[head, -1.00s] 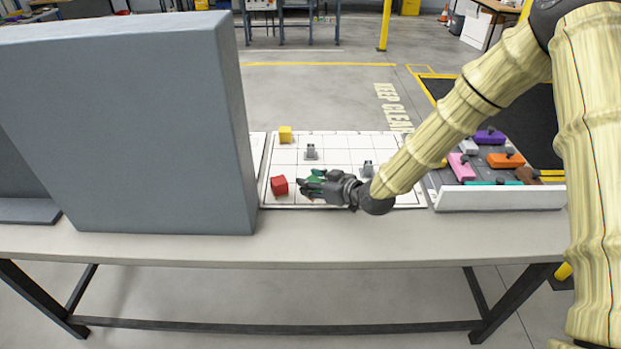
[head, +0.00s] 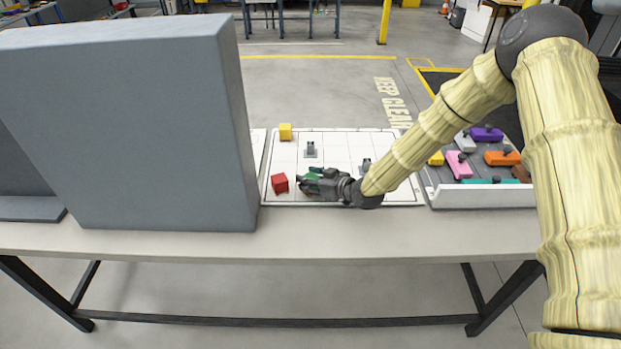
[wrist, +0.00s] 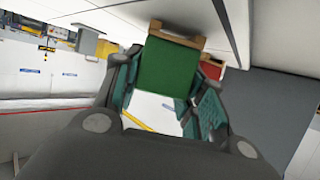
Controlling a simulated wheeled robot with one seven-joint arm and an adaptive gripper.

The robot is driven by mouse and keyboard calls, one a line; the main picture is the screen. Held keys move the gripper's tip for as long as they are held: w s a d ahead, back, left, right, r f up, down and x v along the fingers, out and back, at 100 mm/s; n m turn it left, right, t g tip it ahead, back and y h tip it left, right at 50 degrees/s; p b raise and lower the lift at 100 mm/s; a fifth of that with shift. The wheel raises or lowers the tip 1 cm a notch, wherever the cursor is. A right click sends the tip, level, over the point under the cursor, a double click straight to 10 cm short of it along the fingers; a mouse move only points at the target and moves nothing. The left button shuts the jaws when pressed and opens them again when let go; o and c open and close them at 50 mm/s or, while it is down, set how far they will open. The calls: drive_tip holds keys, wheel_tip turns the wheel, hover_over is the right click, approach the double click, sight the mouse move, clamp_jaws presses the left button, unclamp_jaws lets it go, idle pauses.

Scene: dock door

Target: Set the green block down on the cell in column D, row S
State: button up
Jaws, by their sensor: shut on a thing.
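My gripper (head: 308,181) is low over the white gridded board (head: 345,140), just right of the red block. It is shut on the green block (head: 312,175), which is mostly hidden by the fingers in the head view. In the wrist view the green block (wrist: 168,67) sits between the teal finger pads. I cannot tell whether the block touches the board. No column or row letters can be read, so I cannot tell which cell lies under it.
On the board are a red block (head: 279,183), a yellow block (head: 286,131) and small grey pieces (head: 310,149). A tall grey panel (head: 130,130) stands to the left. A tray (head: 480,195) of coloured knobbed pieces stands to the right. Several cells are bare.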

drive_tip(key=shift+f, duration=0.15)
drive_tip(key=o, duration=1.1)
drive_tip(key=shift+r, duration=0.2)
drive_tip(key=shift+s+d, duration=0.15)
drive_tip(key=shift+d, duration=0.1)
drive_tip(key=b+v, duration=0.2)
drive_tip(key=v, duration=0.9)
drive_tip(key=shift+s+d, duration=0.15)
drive_tip(key=shift+s, duration=0.05)
